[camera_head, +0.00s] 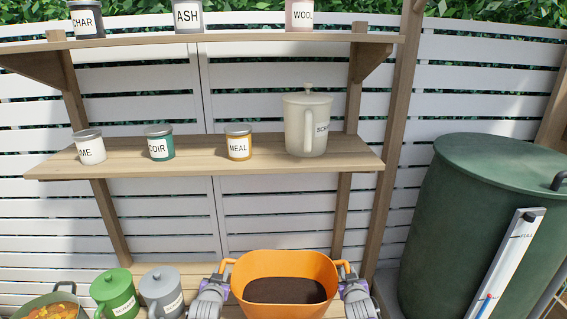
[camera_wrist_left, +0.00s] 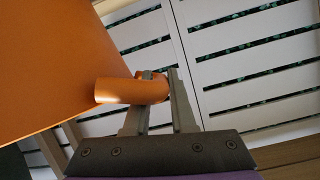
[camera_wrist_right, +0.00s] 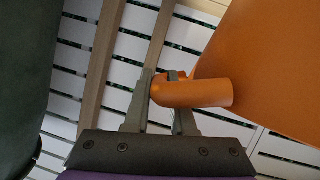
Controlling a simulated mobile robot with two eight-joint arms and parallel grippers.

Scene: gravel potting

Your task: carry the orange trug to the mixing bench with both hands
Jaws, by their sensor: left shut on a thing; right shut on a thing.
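The orange trug (camera_head: 285,263) is at the bottom middle of the head view, upright, with dark soil-like material inside. My left gripper (camera_head: 222,275) is at its left handle, and my right gripper (camera_head: 349,275) is at its right handle. In the left wrist view my left gripper (camera_wrist_left: 160,85) is shut on the orange handle (camera_wrist_left: 120,91). In the right wrist view my right gripper (camera_wrist_right: 165,85) is shut on the other handle (camera_wrist_right: 205,93). The trug's underside is hidden, so I cannot tell whether it rests on anything. I cannot identify the mixing bench for certain.
A wooden shelf (camera_head: 200,172) ahead holds small labelled tins and a cream jug (camera_head: 306,125). A green lidded jug (camera_head: 115,293), a grey one (camera_head: 162,290) and a bowl (camera_head: 35,303) stand lower left. A large green barrel (camera_head: 440,230) stands right.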

